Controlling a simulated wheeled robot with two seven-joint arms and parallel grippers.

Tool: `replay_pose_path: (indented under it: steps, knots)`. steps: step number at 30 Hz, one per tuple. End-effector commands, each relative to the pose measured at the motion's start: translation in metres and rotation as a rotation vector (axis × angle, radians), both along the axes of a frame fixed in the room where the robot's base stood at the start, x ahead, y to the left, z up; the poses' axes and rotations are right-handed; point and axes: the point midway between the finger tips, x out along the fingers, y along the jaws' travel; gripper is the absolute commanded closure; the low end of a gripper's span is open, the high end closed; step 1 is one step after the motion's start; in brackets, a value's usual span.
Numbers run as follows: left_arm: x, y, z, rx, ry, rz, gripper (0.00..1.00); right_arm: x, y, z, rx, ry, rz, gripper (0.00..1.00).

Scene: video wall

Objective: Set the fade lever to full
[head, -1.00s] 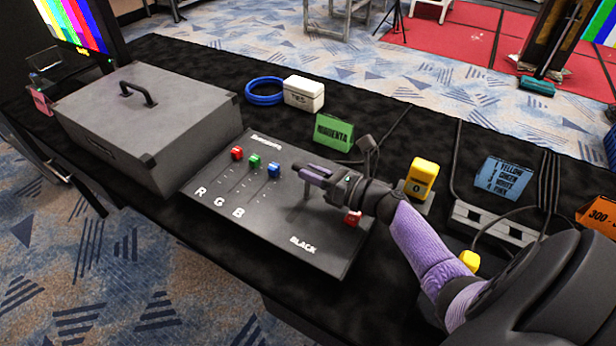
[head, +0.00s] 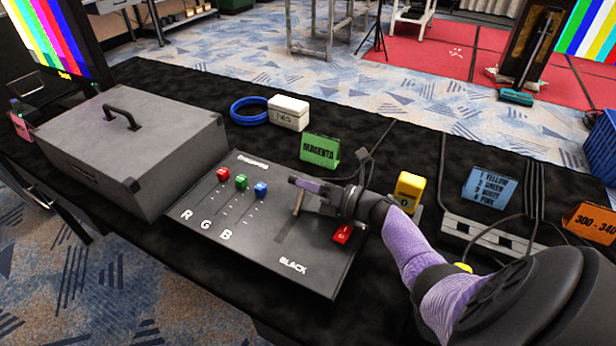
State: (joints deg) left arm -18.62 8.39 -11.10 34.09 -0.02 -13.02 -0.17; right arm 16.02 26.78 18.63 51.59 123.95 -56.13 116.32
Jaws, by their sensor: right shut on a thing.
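The grey control panel (head: 225,220) lies on the black-covered table. The fade lever (head: 298,202) stands up from a dark slot on its right half, with the word BLACK at the slot's near end. The lever is toward the slot's far end. My right gripper (head: 306,185) reaches in from the right and is shut on the top of the lever, hiding part of it and the slot's far end. My left gripper is out of view.
Red, green and blue sliders (head: 241,181) sit left of the lever; a red button (head: 343,233) sits right of it. A grey case (head: 150,150) stands left. Behind are a green MAGENTA card (head: 320,150) and a yellow box (head: 409,190).

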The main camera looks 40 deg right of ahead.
Motion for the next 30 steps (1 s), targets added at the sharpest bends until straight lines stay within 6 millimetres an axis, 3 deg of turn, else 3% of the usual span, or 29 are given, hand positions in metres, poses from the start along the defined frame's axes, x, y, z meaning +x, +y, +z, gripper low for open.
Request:
replay_pose_path:
  steps: [10,11,15,24,30]
  knots:
    - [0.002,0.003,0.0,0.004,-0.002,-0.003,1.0,0.0,0.0,-0.001,0.002,0.004,-0.001,1.0]
    - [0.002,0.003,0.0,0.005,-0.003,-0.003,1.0,0.0,0.0,-0.001,0.002,0.004,-0.001,0.68]
    - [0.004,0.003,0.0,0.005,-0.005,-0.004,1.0,0.0,0.0,-0.001,0.002,0.003,-0.002,0.39]
    - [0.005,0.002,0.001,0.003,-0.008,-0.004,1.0,-0.002,-0.001,0.0,0.002,0.003,-0.002,0.37]
    - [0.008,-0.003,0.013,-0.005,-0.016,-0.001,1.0,-0.039,-0.017,0.001,0.002,0.006,-0.004,0.37]
